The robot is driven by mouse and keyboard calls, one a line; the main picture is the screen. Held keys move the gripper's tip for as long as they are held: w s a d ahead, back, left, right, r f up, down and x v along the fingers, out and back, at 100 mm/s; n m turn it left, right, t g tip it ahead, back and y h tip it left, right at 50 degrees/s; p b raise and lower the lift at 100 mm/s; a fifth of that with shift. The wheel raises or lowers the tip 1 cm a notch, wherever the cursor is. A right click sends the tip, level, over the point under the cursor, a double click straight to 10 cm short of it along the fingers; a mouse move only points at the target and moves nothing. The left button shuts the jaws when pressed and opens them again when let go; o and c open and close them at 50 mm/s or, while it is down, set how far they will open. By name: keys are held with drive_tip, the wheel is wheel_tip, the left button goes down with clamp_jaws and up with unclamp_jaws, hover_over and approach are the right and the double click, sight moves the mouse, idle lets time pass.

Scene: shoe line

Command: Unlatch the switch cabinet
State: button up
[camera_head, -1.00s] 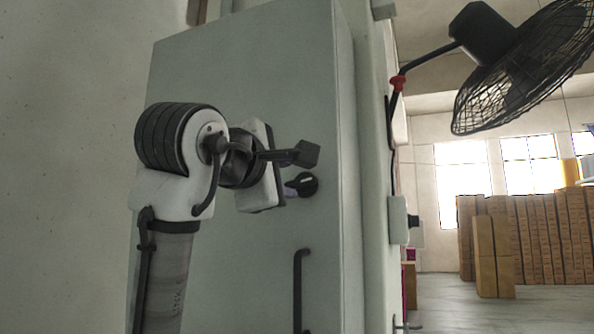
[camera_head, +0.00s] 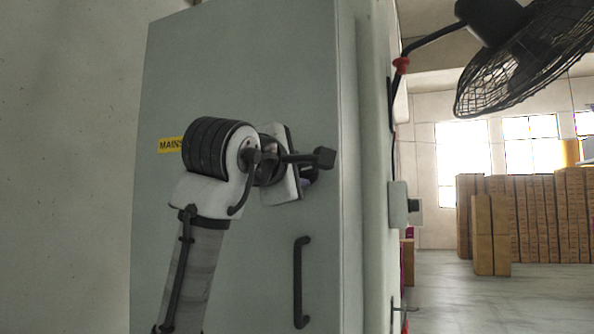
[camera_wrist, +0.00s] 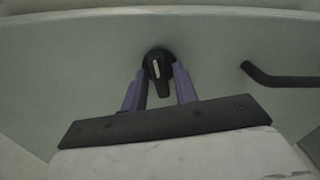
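The switch cabinet (camera_head: 250,70) is a tall grey-green box with a closed-looking door. A black rotary knob (camera_wrist: 158,64) with a white mark sits on its face; in the wrist view its grip points down towards my gripper. My gripper (camera_wrist: 160,78) has its two purple fingers spread, one on each side of the knob, with a small gap showing on both sides. Whether the tips touch the cabinet face, I cannot tell. In the head view my wrist hides most of the knob, and the fingers show only as a bit of purple.
A black bar handle (camera_head: 300,282) stands on the door below the knob; it also shows at right in the wrist view (camera_wrist: 282,80). A yellow "MAINS" label (camera_head: 170,145) is on the cabinet. A black wall fan (camera_head: 520,55) hangs at upper right, with stacked cartons (camera_head: 535,215) far behind.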

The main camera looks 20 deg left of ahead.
drive_tip(key=shift+m, duration=1.3)
drive_tip(key=o, duration=0.7)
drive_tip(key=shift+c, duration=0.2)
drive_tip(key=s+b, duration=0.5)
drive_tip(key=s, duration=0.8)
drive_tip(key=shift+s+a+b, duration=0.25)
drive_tip(key=shift+s+b, duration=0.05)
drive_tip(key=shift+s, duration=0.1)
